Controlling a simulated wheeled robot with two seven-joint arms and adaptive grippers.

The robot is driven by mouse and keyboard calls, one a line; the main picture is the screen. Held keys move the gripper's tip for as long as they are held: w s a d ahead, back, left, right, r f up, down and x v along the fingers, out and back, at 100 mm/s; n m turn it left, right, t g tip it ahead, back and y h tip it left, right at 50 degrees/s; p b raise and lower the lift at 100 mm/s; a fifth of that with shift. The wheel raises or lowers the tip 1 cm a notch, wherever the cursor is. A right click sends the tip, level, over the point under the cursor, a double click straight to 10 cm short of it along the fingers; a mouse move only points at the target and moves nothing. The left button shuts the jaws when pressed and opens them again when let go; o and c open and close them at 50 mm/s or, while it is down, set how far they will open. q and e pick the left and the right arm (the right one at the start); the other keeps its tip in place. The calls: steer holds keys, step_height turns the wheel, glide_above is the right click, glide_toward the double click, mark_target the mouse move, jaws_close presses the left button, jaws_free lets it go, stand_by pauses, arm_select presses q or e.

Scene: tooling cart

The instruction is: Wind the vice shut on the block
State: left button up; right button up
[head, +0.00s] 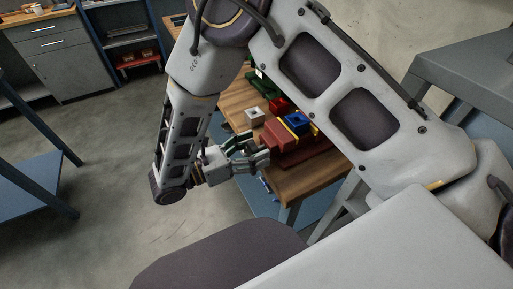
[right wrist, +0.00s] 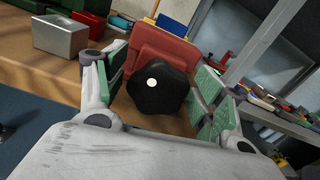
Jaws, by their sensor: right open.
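The red vice (head: 277,137) stands on the wooden bench top; it also fills the upper middle of the right wrist view (right wrist: 160,56). Its black lobed knob (right wrist: 156,92) with a white centre dot faces the right wrist camera. A blue block (head: 296,122) with yellow beside it shows at the vice, partly hidden by my arm; whether the jaws touch it I cannot tell. My right gripper (head: 254,152) is open at the knob end. In the wrist view its green-padded fingers (right wrist: 163,88) stand on both sides of the knob, with gaps. My left gripper is not in view.
The bench's front edge (head: 312,182) is close to the gripper. A grey shelf with small coloured items (right wrist: 265,98) stands at right in the wrist view.

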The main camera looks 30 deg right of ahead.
steer(key=c, duration=1)
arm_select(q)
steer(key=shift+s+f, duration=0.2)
arm_select(e)
steer(key=shift+m, duration=0.6)
steer(key=m, duration=0.3)
steer(key=shift+s, duration=0.15)
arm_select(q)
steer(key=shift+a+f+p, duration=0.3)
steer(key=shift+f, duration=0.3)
arm_select(e)
steer(key=shift+m, duration=1.3)
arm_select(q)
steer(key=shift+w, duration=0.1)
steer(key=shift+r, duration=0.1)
